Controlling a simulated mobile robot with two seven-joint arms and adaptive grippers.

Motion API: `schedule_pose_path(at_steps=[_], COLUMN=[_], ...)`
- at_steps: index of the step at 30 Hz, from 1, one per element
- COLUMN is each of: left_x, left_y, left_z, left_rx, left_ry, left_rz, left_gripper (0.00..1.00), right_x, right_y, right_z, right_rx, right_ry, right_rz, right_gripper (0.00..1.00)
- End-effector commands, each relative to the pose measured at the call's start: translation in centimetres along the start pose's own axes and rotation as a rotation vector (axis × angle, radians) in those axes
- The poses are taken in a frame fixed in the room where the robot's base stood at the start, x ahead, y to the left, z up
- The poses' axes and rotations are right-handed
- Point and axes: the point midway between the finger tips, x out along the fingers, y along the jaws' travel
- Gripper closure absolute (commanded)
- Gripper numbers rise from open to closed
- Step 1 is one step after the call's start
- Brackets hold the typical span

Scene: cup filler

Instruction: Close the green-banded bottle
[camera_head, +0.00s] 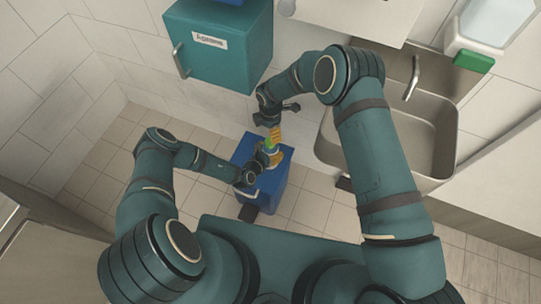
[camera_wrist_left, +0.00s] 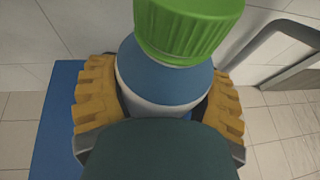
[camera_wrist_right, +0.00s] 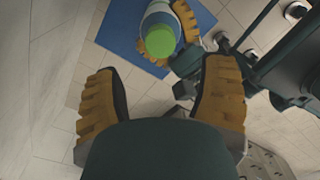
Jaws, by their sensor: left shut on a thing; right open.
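The bottle (camera_wrist_left: 165,80) has a blue and white body with a green ribbed cap (camera_wrist_left: 190,25) on top. I cannot tell whether the cap is screwed tight. My left gripper (camera_wrist_left: 162,90) is shut around the bottle's body, with a yellow finger on each side. In the right wrist view the cap (camera_wrist_right: 160,41) is seen from above, beyond the fingertips. My right gripper (camera_wrist_right: 160,78) is open and empty, above and apart from the bottle. In the head view the bottle is small and partly hidden between both grippers, with the green cap (camera_head: 268,144) showing.
A blue box (camera_head: 272,190) stands on the tiled floor below the bottle. A teal wall cabinet (camera_head: 220,60) with a handle hangs at the back. A metal sink (camera_head: 425,130) with a tap (camera_head: 412,78) is at the right. A dispenser (camera_head: 490,25) is above it.

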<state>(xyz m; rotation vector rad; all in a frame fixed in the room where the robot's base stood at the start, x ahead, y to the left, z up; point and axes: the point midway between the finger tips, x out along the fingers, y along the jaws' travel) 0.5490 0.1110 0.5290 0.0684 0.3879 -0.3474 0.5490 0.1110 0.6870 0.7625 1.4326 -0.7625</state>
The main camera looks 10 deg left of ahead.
Motion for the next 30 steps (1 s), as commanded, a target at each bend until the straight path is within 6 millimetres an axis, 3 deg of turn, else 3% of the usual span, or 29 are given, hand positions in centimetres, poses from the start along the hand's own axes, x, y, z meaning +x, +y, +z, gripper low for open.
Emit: schedule_pose_path(at_steps=[23,30], left_x=[0.0,0.0], left_y=[0.0,0.0], left_z=[0.0,0.0], left_rx=[0.000,0.000], left_ry=[0.000,0.000], left_rz=[0.000,0.000], left_gripper=[1.00,1.00], right_x=[0.1,2.7], right_y=[0.0,-0.1], right_z=[0.0,0.0], right_rx=[0.000,0.000], right_ry=[0.008,0.008], right_rz=[-0.005,-0.008], right_gripper=[0.29,0.29])
